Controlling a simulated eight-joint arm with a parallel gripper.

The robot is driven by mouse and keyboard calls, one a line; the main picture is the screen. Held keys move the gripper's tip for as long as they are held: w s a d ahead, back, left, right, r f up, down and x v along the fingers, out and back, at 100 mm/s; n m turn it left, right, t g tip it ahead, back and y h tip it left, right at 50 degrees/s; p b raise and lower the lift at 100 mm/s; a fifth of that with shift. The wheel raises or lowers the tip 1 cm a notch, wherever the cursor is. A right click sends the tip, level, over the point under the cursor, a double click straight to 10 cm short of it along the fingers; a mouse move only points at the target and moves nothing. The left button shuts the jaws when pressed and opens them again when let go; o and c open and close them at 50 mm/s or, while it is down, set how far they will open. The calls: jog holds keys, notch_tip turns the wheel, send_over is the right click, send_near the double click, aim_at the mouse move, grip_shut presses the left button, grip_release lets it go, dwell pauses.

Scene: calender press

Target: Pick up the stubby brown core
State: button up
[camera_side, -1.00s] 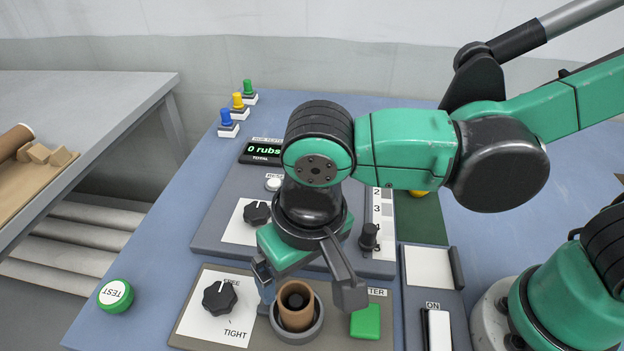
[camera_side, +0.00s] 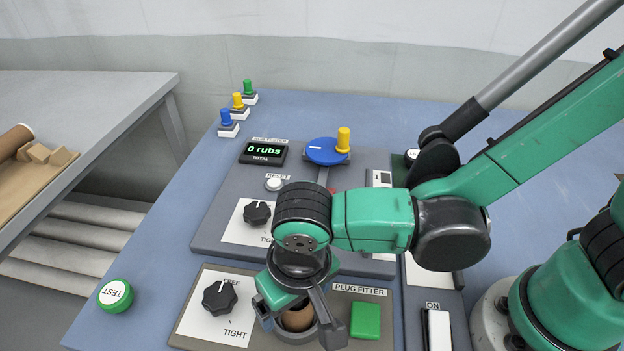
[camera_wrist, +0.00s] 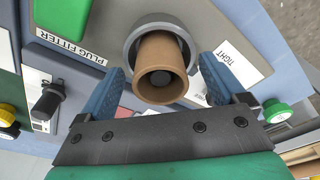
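The stubby brown core (camera_wrist: 160,58) is a short hollow tube standing upright in a round grey holder (camera_wrist: 139,33) on the plug fitter panel. In the side view the core (camera_side: 297,318) is partly hidden behind my gripper (camera_side: 297,325). In the wrist view my gripper (camera_wrist: 165,80) is open, with one blue finger pad on each side of the core. Gaps show between the pads and the core, and nothing is held.
A green button (camera_side: 365,320) stands right of the holder, and a black FREE/TIGHT knob (camera_side: 220,297) left of it. A green TEST button (camera_side: 115,295) is farther left. Behind is a panel with a blue disc (camera_side: 324,151). A bench (camera_side: 80,100) holds other brown pieces at left.

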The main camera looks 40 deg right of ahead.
jog(key=c, duration=1.2)
jog(key=shift+r, duration=0.1)
